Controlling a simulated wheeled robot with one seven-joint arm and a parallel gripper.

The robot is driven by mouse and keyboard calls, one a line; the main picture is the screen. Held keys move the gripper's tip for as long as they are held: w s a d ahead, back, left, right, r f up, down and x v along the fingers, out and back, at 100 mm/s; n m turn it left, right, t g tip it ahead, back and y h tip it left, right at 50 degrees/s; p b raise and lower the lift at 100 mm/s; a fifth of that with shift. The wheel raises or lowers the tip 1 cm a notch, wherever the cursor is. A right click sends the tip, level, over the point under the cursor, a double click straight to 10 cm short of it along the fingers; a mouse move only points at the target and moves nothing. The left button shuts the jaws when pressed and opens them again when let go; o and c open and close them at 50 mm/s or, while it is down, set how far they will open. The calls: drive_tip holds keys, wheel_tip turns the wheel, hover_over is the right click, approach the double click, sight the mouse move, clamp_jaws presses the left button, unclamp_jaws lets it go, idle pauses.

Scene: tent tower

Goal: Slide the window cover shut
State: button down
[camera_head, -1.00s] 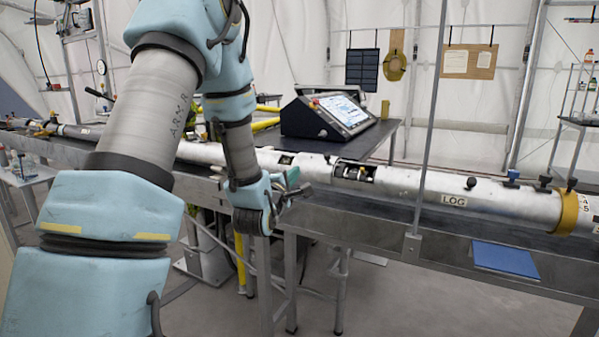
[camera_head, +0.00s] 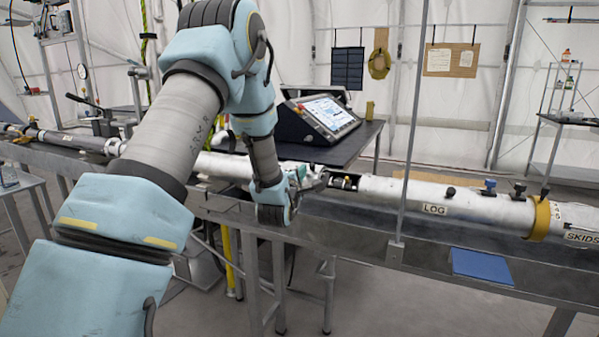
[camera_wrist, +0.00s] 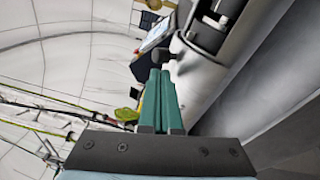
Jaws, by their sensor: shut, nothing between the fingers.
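The silver tube marked LOG (camera_head: 405,190) lies along the bench. Its window opening (camera_head: 346,183) shows dark parts inside and is at least partly open. My gripper (camera_head: 316,180) is at the left end of this opening and hides part of it. In the wrist view, my gripper's two green fingers (camera_wrist: 161,78) are shut together and empty. A black knob (camera_wrist: 166,55) stands on the tube just beyond the fingertips; I cannot tell whether they touch. The open window (camera_wrist: 213,30) lies beyond the knob. The cover's own edges are hard to make out.
A control console with a screen (camera_head: 325,114) stands on the dark table behind the tube. A thin vertical pole (camera_head: 410,130) rises in front of the tube, right of the window. Several knobs stand farther right. A blue pad (camera_head: 481,263) lies on the bench.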

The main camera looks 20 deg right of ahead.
drive_tip(key=s+d+b, duration=0.3)
drive_tip(key=s+d, duration=0.1)
drive_tip(key=d, duration=0.1)
drive_tip(key=s+d+b, duration=0.3)
drive_tip(key=s+d, duration=0.1)
drive_tip(key=s, duration=0.1)
drive_tip(key=shift+d+f+b, duration=0.1)
drive_tip(key=shift+d+b, duration=0.2)
drive_tip(key=shift+d, duration=0.1)
drive_tip(key=shift+s+d, duration=0.1)
drive_tip(key=shift+s, duration=0.05)
